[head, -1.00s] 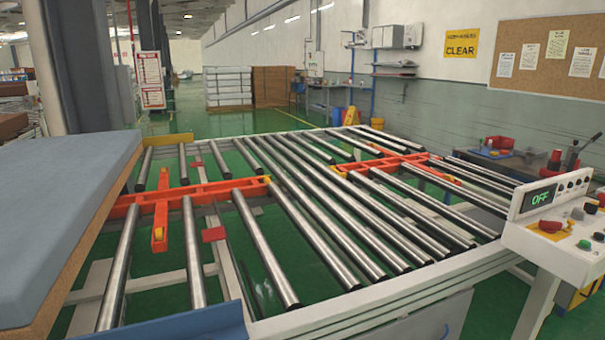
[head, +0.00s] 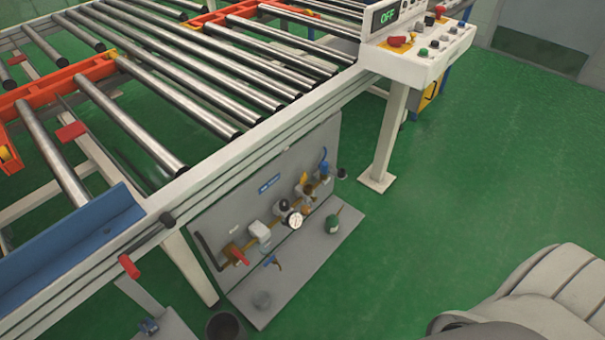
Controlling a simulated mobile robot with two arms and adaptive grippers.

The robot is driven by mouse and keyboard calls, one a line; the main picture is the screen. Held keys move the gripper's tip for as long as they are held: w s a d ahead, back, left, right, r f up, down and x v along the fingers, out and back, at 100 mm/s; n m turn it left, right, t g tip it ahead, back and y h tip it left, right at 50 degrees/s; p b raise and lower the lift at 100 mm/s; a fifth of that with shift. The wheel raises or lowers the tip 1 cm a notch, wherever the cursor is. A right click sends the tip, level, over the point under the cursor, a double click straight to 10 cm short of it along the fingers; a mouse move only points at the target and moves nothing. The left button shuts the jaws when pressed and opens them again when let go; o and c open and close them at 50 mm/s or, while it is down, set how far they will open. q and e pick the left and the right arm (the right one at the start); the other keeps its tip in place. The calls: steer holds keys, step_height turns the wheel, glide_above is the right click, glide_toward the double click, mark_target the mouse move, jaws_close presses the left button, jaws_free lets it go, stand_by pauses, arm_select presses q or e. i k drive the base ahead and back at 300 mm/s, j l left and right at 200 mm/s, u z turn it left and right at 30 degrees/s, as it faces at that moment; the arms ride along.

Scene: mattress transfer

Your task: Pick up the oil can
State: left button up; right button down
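A small dark green can with a thin spout (head: 332,225), which looks like the oil can, stands upright on the low grey shelf (head: 300,268) under the roller conveyor. It is to the right of the pressure gauge (head: 292,220) and close to the shelf's right end. Nothing is touching it that I can see. Neither of my grippers is in view. Only a grey rounded part of my own body shows at the lower right of the head view.
A grey panel with pipes and valves (head: 265,228) stands behind the shelf. The conveyor frame (head: 225,150) overhangs it. The control console (head: 415,55) rests on a white leg (head: 388,135) to the right. A dark bucket (head: 224,326) is at lower left. Green floor at right is clear.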

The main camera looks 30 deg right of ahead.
mark_target(331, 222)
steer(key=z, duration=1.15)
steer(key=u, duration=0.4)
steer(key=i+l+u, duration=0.15)
steer(key=u, duration=0.25)
steer(key=i+l+u, duration=0.1)
steer(key=l+u, duration=0.75)
steer(key=i+l+u, duration=0.1)
steer(key=l+u, duration=0.15)
steer(key=u, duration=0.15)
